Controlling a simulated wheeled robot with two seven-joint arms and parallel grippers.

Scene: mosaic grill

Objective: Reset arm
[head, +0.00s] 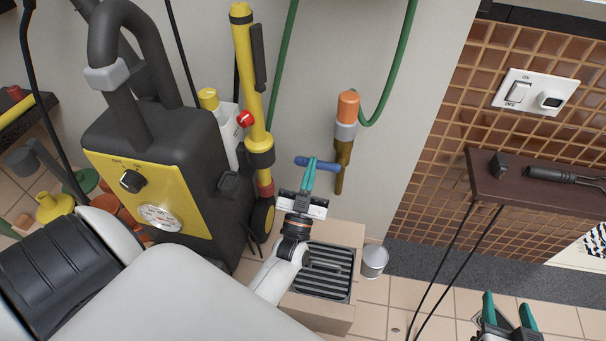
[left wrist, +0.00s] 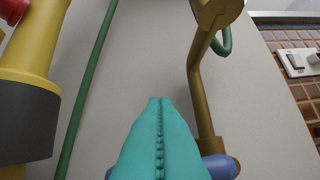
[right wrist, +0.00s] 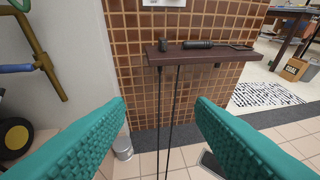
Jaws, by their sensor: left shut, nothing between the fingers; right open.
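My left gripper (head: 310,162) is shut and empty in the head view, in front of the blue tap handle (head: 328,165). In the left wrist view its teal fingers (left wrist: 159,100) are pressed together, with the blue handle (left wrist: 221,166) partly hidden behind them. I cannot tell whether they touch it. The handle sits by a brass pipe (head: 341,178) on the pale wall. My right gripper (head: 508,306) is at the bottom right of the head view. In the right wrist view its two fingers (right wrist: 160,106) are wide apart with nothing between them.
A pressure washer with a yellow panel (head: 150,205) and a yellow lance (head: 250,80) stand left of my left gripper. A grated box (head: 350,235) and a metal can (head: 374,261) are below. A dark shelf (head: 540,187) with tools juts from the tiled wall; thin cords hang from it.

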